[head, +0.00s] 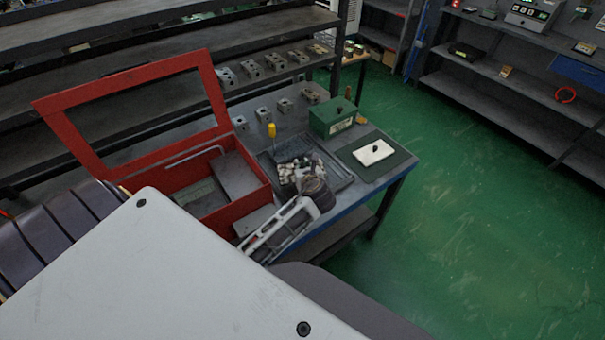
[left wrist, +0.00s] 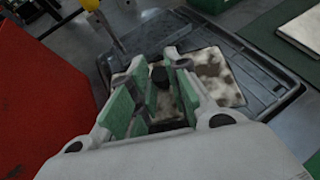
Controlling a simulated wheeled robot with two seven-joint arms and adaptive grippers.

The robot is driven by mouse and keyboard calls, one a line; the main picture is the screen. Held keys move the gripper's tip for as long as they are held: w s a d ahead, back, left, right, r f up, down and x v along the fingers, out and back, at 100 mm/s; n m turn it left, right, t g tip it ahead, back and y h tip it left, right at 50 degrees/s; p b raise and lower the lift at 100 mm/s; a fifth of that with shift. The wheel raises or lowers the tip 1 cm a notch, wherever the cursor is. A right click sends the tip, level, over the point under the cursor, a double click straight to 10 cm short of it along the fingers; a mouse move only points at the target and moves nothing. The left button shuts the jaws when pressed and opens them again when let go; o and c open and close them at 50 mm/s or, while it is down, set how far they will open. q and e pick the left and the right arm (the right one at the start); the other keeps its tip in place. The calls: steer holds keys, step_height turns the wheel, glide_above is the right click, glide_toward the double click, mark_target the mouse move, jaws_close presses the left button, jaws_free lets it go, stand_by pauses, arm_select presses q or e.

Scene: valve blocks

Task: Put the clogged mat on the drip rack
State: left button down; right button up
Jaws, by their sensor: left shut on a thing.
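The clogged mat (head: 292,168), white mottled with brown, is over the dark tray (head: 345,183) on the bench. I cannot tell if the mat touches the tray floor. A grey panel (head: 238,177) inside the red tub may be the drip rack, but this is unclear. My right gripper is not visible.
The red tub (head: 262,197) has its framed lid (head: 135,120) raised. A yellow-handled tool (head: 272,130) stands behind the tray. A green box (head: 332,118) and a white pad (head: 373,152) on a dark green sheet (head: 398,158) are at right. Metal valve blocks (head: 265,115) line the back.

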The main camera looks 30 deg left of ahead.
arm_select(q)
steer(key=shift+f, duration=1.65)
steer(key=shift+f, duration=0.1)
steer(key=c, duration=1.3)
jaws_free()
steer(key=shift+c, duration=0.2)
steer(key=v, duration=1.2)
